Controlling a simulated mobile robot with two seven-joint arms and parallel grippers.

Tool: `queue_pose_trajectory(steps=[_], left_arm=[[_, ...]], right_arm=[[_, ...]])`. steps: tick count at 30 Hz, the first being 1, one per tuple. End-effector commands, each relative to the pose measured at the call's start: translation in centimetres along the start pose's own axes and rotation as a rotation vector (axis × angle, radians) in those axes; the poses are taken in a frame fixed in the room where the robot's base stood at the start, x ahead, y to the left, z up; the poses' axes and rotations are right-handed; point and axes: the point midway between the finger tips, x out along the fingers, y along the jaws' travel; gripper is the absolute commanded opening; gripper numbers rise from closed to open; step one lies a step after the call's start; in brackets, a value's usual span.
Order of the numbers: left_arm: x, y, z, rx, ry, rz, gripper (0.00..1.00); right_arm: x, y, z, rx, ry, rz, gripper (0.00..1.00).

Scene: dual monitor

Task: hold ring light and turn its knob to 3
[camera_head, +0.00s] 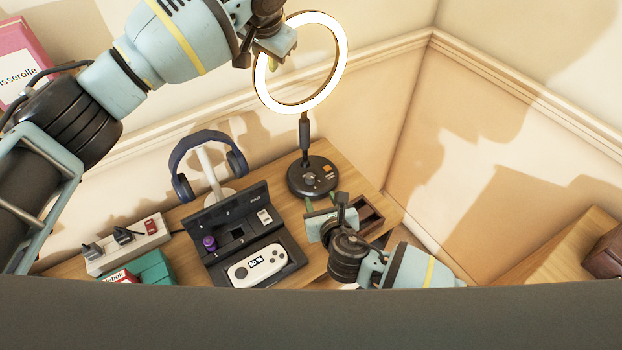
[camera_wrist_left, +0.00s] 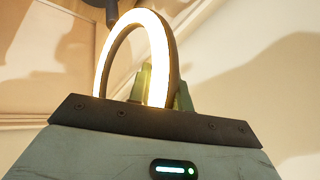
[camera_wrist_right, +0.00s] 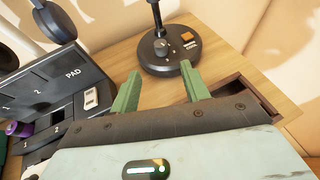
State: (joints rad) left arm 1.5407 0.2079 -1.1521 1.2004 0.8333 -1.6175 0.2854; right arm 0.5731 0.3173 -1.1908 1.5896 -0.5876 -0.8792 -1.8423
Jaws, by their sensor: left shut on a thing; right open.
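The ring light (camera_head: 338,80) is lit and stands on a round black base (camera_head: 313,177) on the desk. My left gripper (camera_head: 268,60) is shut on the left side of the glowing ring; the ring also shows in the left wrist view (camera_wrist_left: 133,40). The base carries a small knob and an orange mark; it shows in the right wrist view (camera_wrist_right: 157,62), with the knob (camera_wrist_right: 160,45) on its top. The knob's setting is too small to read. My right gripper (camera_wrist_right: 160,90) is open, its green fingers just in front of the base and apart from the knob.
A black organizer (camera_head: 235,215) with a white handheld device (camera_head: 257,267) stands left of the base. Headphones (camera_head: 207,150) hang on a stand behind it. A power strip (camera_head: 125,245) lies far left. A small wooden tray (camera_head: 368,216) sits close to my right gripper.

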Motion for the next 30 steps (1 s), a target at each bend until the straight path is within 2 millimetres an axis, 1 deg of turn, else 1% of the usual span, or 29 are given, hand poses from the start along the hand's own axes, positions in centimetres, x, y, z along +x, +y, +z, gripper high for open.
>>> queue_pose_trajectory(steps=[5, 12, 21, 30], left_arm=[[-0.1, 0.0, 0.0, 0.000, 0.001, 0.000, 0.00], [-0.1, 0.0, 0.0, 0.000, 0.001, 0.000, 0.00], [-0.1, 0.0, 0.0, 0.000, 0.001, 0.000, 0.00], [0.0, 0.0, 0.0, 0.000, 0.001, 0.000, 0.00]], right_arm=[[1.3, 0.0, 0.1, -0.001, -0.001, -0.003, 0.46], [4.4, 0.0, 0.1, -0.001, -0.002, -0.003, 0.46], [7.8, 0.0, 0.1, 0.000, -0.001, -0.004, 0.46], [10.6, 0.0, 0.1, 0.000, -0.002, -0.004, 0.46]])
